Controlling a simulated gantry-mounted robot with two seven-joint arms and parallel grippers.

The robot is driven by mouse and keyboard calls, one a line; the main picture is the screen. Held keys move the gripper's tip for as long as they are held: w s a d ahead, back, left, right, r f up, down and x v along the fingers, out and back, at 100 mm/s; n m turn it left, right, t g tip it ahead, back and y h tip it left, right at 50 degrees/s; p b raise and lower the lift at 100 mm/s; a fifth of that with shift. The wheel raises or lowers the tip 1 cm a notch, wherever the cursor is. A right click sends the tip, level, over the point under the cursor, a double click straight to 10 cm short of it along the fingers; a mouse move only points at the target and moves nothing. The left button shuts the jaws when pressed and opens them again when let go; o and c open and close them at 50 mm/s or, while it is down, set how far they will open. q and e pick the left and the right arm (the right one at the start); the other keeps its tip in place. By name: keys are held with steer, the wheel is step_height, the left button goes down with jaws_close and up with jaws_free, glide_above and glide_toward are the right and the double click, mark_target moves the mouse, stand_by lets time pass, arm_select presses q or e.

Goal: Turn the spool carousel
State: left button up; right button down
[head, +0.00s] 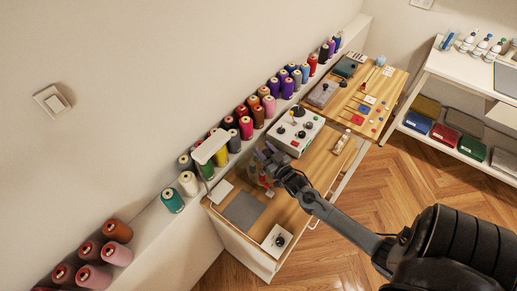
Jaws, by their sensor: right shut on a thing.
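A small cluster with red and pale parts (265,182), which looks like the spool carousel, stands on the near wooden worktop (293,190). My right arm reaches in from the lower right, and its gripper (264,156) is right at this cluster and covers much of it. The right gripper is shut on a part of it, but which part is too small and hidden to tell. My left gripper is not in view.
A white control box (294,133) with dark knobs stands behind the gripper. A grey mat (243,210), a lamp (211,147) and a small white box with a dark knob (277,240) are to the left and front. Thread spools (246,127) line the wall ledge.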

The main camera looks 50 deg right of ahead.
steer(key=shift+r+m+h, duration=0.1)
steer(key=shift+m+h, duration=0.2)
steer(key=shift+h, duration=0.2)
steer(key=c, duration=0.6)
jaws_free()
steer(key=shift+s, duration=0.1)
steer(key=v, duration=1)
steer(key=shift+s+a, duration=0.15)
steer(key=shift+s, duration=0.1)
steer(key=shift+c, duration=0.3)
